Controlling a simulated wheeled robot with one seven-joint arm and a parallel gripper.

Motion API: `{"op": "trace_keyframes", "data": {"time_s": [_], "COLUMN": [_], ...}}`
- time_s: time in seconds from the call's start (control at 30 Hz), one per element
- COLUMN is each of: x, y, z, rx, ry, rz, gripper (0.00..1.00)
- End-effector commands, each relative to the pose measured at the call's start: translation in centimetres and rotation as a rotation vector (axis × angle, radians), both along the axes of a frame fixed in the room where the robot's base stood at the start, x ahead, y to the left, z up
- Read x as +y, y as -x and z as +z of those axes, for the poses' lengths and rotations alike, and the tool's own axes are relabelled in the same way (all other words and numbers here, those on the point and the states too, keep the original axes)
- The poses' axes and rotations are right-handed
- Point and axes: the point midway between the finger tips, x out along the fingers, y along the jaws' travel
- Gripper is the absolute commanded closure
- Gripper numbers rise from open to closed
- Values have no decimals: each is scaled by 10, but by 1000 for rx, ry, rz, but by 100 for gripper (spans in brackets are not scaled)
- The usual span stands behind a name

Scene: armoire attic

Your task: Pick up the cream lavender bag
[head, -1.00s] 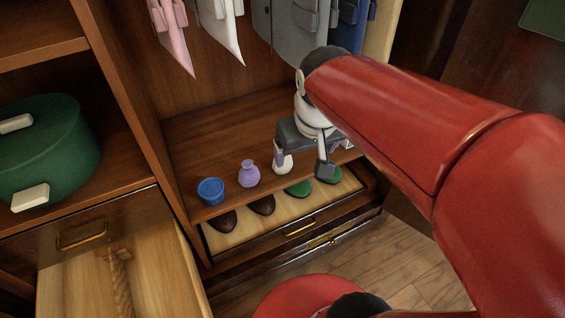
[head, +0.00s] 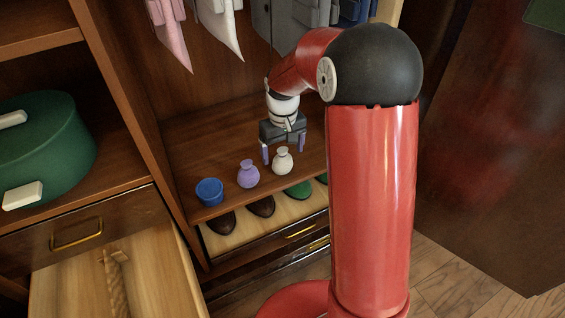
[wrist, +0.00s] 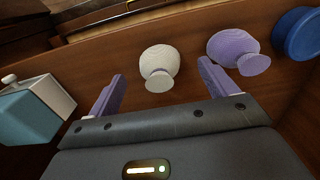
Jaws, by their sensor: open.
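The cream lavender bag (head: 283,162) is a small round pouch with a tied neck, upright on the wooden shelf, right of the purple bag (head: 248,174). In the wrist view the cream bag (wrist: 159,62) appears between the two purple fingertips, its neck towards the palm. My gripper (head: 285,149) is open and empty, just behind and above the bag in the head view, with its fingers pointing down. I see no contact with the bag. The purple bag (wrist: 233,46) lies just outside one finger in the wrist view.
A blue cup (head: 210,191) stands left of the purple bag. A teal and white box (wrist: 35,108) shows at the wrist view's left. Brown and green shoes (head: 298,190) sit in the drawer below. Clothes (head: 219,25) hang above the shelf.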

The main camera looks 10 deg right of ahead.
Motion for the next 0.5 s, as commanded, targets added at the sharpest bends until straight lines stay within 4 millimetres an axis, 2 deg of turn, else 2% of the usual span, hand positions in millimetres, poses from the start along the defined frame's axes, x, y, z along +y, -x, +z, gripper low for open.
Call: {"op": "trace_keyframes", "data": {"time_s": [0.23, 0.5], "x": [-1, -1], "y": [-5, -5], "z": [-37, -46], "rx": [1, -2], "ry": [0, 1], "rz": [0, -1], "gripper": [15, 15]}}
